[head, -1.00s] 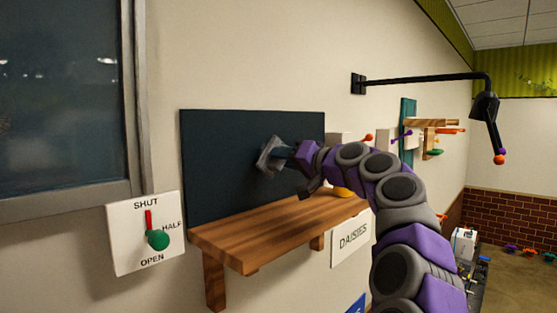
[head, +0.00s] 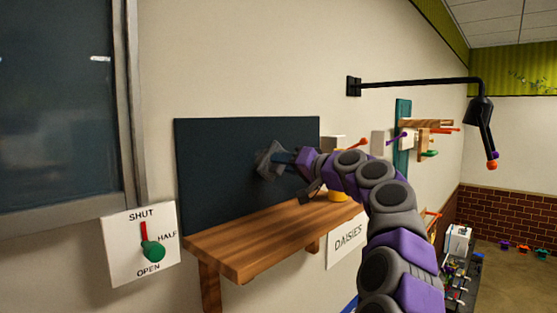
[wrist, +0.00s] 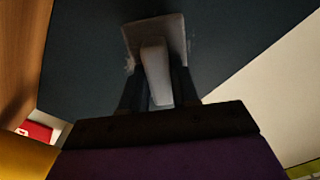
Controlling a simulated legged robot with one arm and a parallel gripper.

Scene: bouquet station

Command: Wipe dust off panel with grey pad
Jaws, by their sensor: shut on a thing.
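The dark panel (head: 220,180) is on the wall above a wooden shelf. The grey pad (head: 268,160) is against or very close to the panel's right half. My gripper (head: 288,158) is shut on the pad's handle. In the wrist view the pad (wrist: 172,32) lies flat toward the dark panel (wrist: 80,50), with its pale handle between the fingers of my gripper (wrist: 158,88). A few faint pale marks show at the pad's left edge in the wrist view; I cannot tell if they are dust.
The wooden shelf (head: 260,240) juts out below the panel. A lever plate (head: 125,262) marked SHUT, HALF and OPEN is at lower left. A yellow item (head: 338,195) stands at the shelf's right end, above a DAISIES sign (head: 346,243). A black lamp arm (head: 420,83) is at upper right.

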